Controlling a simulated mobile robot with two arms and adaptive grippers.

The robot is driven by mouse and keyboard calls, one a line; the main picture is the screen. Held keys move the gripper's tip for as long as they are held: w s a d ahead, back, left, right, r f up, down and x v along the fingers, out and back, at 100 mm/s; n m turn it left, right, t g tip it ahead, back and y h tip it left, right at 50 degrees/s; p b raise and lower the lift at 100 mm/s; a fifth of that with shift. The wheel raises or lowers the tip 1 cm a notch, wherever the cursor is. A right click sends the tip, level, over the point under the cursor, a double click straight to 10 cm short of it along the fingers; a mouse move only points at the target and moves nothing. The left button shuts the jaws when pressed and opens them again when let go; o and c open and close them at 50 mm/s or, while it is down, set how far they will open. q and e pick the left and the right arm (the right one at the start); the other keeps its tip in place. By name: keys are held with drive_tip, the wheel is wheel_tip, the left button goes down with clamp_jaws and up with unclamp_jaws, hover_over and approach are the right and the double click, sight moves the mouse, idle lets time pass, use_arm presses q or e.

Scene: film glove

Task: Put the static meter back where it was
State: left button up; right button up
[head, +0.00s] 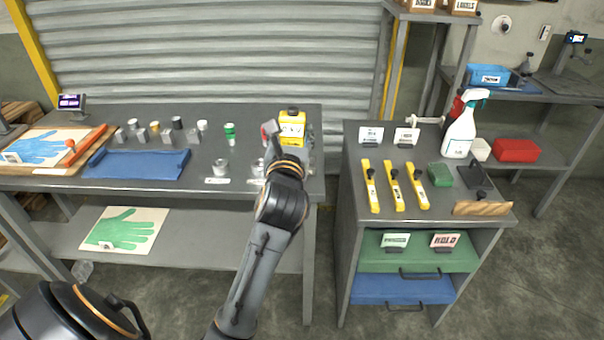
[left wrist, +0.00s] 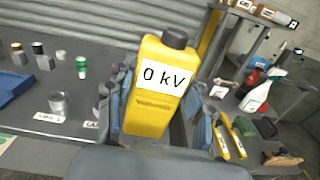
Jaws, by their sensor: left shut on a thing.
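The static meter (left wrist: 153,112) is a yellow block with a dark top knob and a white label reading "0 kV". In the left wrist view it stands upright between the fingers of my left gripper (left wrist: 158,125), which is shut on it. In the head view the yellow meter (head: 292,124) shows at the right end of the grey bench (head: 247,135), beyond my left gripper (head: 285,140). My arm hides its lower part, so I cannot tell whether it touches the bench. My right gripper is not in view.
A cabinet (head: 345,200) to the right carries three yellow tools (head: 395,187) and a spray bottle (head: 460,135). A gap separates bench and cabinet.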

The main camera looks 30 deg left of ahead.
use_arm(q)
drive_tip(key=shift+w+a+r+n+y, duration=0.15)
drive_tip(key=shift+w+a+n, duration=0.1)
drive_tip(key=shift+a, duration=0.25)
drive_tip(key=shift+w+a+r+n+y, duration=0.15)
drive_tip(key=shift+w+a+n, duration=0.1)
drive_tip(key=shift+a, duration=0.2)
drive_tip(key=w+a+f, duration=0.1)
drive_tip(key=w, duration=0.1)
drive_tip(key=w+f, duration=0.1)
drive_tip(key=w, duration=0.2)
drive_tip(key=w+a+f, duration=0.1)
drive_tip(key=w, duration=0.1)
drive_tip(key=shift+w+a+f+p, duration=0.2)
drive_tip(key=shift+a+f+p, duration=0.1)
drive_tip(key=shift+f+p, duration=0.1)
drive_tip(key=shift+w+a+f+b, duration=0.25)
drive_tip(key=shift+w+f, duration=0.55)
drive_tip(key=shift+f, duration=0.7)
drive_tip(key=shift+w+a+f+b, duration=0.25)
drive_tip(key=shift+w+f, duration=0.6)
drive_tip(key=shift+f, duration=0.7)
drive_tip(key=shift+w+a+f+b, duration=0.25)
drive_tip(key=shift+w+f, duration=0.55)
drive_tip(key=shift+f, duration=0.7)
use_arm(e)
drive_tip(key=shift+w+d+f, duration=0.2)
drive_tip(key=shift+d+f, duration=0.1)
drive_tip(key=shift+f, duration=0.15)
